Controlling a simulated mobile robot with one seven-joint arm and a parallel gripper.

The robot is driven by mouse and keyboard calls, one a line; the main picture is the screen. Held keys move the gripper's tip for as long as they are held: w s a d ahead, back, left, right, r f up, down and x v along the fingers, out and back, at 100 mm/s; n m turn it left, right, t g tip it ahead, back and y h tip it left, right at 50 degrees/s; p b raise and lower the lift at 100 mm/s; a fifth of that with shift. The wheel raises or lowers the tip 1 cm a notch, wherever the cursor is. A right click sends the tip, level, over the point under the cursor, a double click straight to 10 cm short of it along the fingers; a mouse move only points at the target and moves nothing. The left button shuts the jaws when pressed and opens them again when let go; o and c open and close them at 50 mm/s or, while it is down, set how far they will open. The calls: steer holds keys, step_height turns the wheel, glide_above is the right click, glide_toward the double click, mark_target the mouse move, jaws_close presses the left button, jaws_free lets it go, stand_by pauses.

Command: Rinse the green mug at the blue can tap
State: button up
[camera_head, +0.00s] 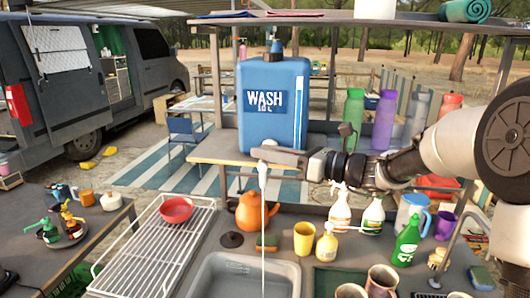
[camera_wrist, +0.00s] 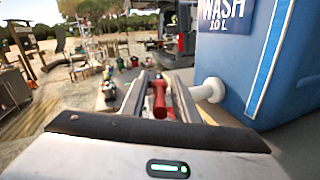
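The blue can (camera_head: 274,105), marked WASH 10 L, stands on the wooden shelf; its side also shows in the wrist view (camera_wrist: 250,70). A white stream, apparently water, runs from the tap (camera_head: 262,167) into the grey sink (camera_head: 232,275). No mug shows under the stream. My gripper (camera_head: 262,152) is at the tap.
A wire rack with a red bowl (camera_head: 176,209) is left of the sink. An orange kettle (camera_head: 254,213), a yellow cup (camera_head: 304,239) and soap bottles stand behind the sink. Brownish mugs (camera_head: 382,281) are at front right. Tall bottles (camera_head: 384,120) stand on the shelf beyond my arm.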

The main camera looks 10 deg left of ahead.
steer(key=v, duration=1.6)
steer(key=shift+d, duration=0.25)
steer(key=shift+o, duration=0.5)
steer(key=shift+s, duration=0.1)
